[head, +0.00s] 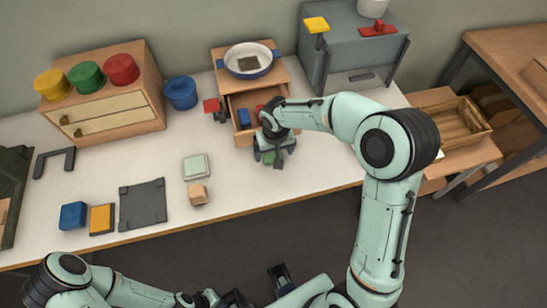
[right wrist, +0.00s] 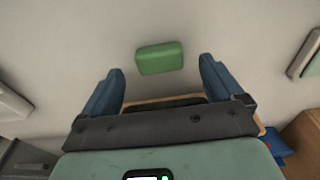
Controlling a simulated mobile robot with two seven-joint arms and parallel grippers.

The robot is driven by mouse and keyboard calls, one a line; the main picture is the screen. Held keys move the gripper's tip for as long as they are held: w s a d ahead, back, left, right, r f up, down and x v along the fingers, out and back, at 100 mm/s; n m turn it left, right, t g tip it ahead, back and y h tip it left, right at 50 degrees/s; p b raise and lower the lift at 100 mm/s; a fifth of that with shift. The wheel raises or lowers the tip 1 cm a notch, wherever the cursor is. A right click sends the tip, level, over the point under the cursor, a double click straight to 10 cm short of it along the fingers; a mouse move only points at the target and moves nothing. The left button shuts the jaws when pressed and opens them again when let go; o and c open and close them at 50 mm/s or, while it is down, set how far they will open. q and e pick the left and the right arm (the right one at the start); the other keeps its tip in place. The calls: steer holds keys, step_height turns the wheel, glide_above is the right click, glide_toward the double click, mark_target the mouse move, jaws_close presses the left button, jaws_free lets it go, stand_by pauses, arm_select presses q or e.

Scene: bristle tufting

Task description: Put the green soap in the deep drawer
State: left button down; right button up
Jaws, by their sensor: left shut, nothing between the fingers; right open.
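The green soap (right wrist: 160,57) is a small rounded block on the pale worktop in the right wrist view. It lies ahead of my open right gripper (right wrist: 161,66), between the lines of its two blue fingers and apart from both. In the head view my right gripper (head: 275,161) is over the worktop in front of a small wooden unit and largely hides the soap. That unit has an open drawer (head: 242,138) with blue and red things inside. My left gripper (head: 281,276) is shut and empty at the bottom of the head view, away from the worktop.
A wooden cabinet (head: 142,112) with shut drawers carries yellow, green and red round containers. A blue pot (head: 181,93) stands beside it. A pale green block (head: 195,167), a wooden cube (head: 197,194) and a dark mat (head: 142,204) lie left of my right gripper. A wooden crate (head: 468,138) stands right.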

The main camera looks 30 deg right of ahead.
mark_target(268, 158)
steer(key=shift+w+d+f, duration=0.1)
steer(key=shift+w+f, duration=0.1)
steer(key=shift+f, duration=1.25)
steer(key=c, duration=1.2)
steer(key=shift+s+r, duration=0.1)
steer(key=shift+c, duration=0.2)
